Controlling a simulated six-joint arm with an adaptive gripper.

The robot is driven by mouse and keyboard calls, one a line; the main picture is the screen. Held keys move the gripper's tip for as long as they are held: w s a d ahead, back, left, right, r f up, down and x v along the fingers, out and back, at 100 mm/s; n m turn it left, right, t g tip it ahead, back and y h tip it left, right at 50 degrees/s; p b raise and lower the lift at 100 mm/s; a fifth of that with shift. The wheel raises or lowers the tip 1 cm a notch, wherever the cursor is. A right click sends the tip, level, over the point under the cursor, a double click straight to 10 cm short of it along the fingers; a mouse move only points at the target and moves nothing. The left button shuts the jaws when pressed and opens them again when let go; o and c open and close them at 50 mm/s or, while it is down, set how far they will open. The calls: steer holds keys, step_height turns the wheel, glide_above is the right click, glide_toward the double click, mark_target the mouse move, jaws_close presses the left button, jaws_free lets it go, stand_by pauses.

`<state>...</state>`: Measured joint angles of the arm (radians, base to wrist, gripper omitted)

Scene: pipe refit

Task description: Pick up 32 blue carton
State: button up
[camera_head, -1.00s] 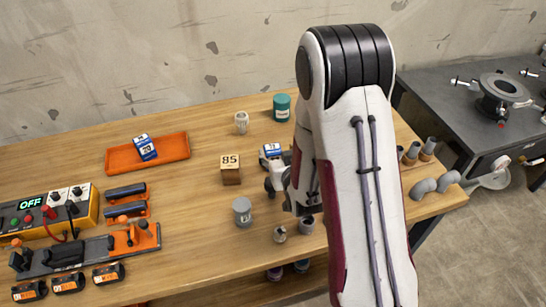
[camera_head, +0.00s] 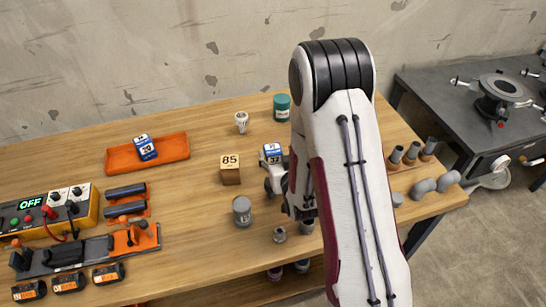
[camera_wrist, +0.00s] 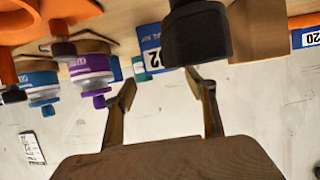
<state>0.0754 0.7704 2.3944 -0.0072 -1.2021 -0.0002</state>
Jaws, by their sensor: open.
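The blue and white carton marked 32 (camera_head: 271,154) stands on the wooden table, just left of my arm in the head view. My gripper (camera_head: 274,187) is close to it on the near side, partly hidden by my arm. In the wrist view, which looks upside down, the carton (camera_wrist: 149,45) shows beyond and between the spread fingers of my gripper (camera_wrist: 163,88). The fingers are open and empty, and the carton looks apart from them. A dark cylinder (camera_wrist: 195,35) covers part of the carton there.
A wooden block marked 85 (camera_head: 230,171) and a grey canister (camera_head: 242,211) stand left of the carton. A teal jar (camera_head: 282,107) and a bulb (camera_head: 241,122) are behind it. Another blue carton, marked 20 (camera_head: 146,147), is on an orange tray (camera_head: 175,149).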

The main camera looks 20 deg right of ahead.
mark_target(273, 149)
steer(key=shift+w+f, duration=0.2)
steer(key=shift+w, duration=0.25)
steer(key=shift+w, duration=0.1)
steer(key=shift+x, duration=2.5)
steer(key=shift+a, duration=0.2)
steer(key=c, duration=1.2)
